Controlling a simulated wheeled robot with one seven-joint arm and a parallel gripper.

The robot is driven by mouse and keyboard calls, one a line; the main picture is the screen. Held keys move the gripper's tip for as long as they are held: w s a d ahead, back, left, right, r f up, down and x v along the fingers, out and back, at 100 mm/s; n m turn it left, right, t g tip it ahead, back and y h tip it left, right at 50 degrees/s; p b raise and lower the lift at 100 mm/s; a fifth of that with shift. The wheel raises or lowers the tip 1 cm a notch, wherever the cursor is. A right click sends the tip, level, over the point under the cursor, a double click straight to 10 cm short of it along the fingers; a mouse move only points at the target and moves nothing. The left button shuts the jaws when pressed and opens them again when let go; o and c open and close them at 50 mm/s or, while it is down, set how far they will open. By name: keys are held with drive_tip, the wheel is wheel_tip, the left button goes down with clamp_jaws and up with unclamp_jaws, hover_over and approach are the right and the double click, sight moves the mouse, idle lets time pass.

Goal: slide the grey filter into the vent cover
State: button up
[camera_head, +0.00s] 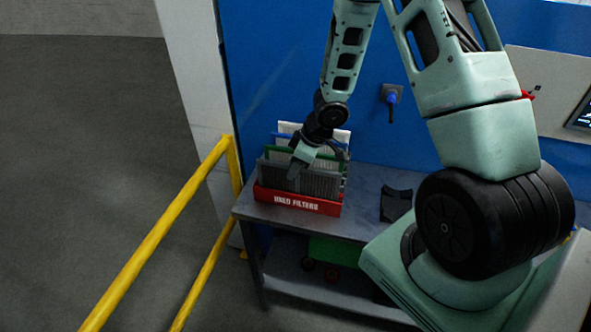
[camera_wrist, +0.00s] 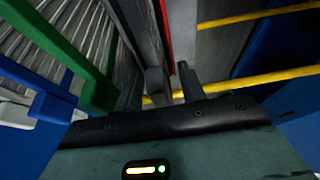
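The grey filter (camera_head: 318,183) stands upright at the front of a row of filters in the red bin marked "USED FILTERS" (camera_head: 297,203). In the wrist view its grey frame (camera_wrist: 143,35) runs down toward the fingers. My gripper (camera_head: 294,168) is at the top edge of the grey filter, pointing down. In the wrist view the two fingers (camera_wrist: 172,88) stand apart with a narrow gap, and a yellow rail shows through it. I see no hold on the filter. I cannot make out a vent cover in either view.
Green-framed (camera_wrist: 58,50) and blue-framed (camera_wrist: 38,88) filters stand close behind the grey one. A black part (camera_head: 396,204) lies on the grey bench (camera_head: 364,186) to the right. A yellow rail (camera_head: 160,235) runs along the left. A blue wall (camera_head: 275,65) stands behind.

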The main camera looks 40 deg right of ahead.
drive_tip(key=shift+f, duration=0.15)
clamp_jaws()
drive_tip(key=shift+r+p, duration=2.1)
drive_tip(key=shift+p, duration=0.35)
drive_tip(key=shift+r+p, duration=1.5)
drive_tip(key=shift+p, duration=0.25)
wheel_tip(320, 180, up, 2)
drive_tip(key=shift+r+p, duration=0.1)
drive_tip(key=shift+p, duration=1.05)
drive_tip(key=shift+r+p, duration=0.3)
drive_tip(key=shift+r, duration=0.55)
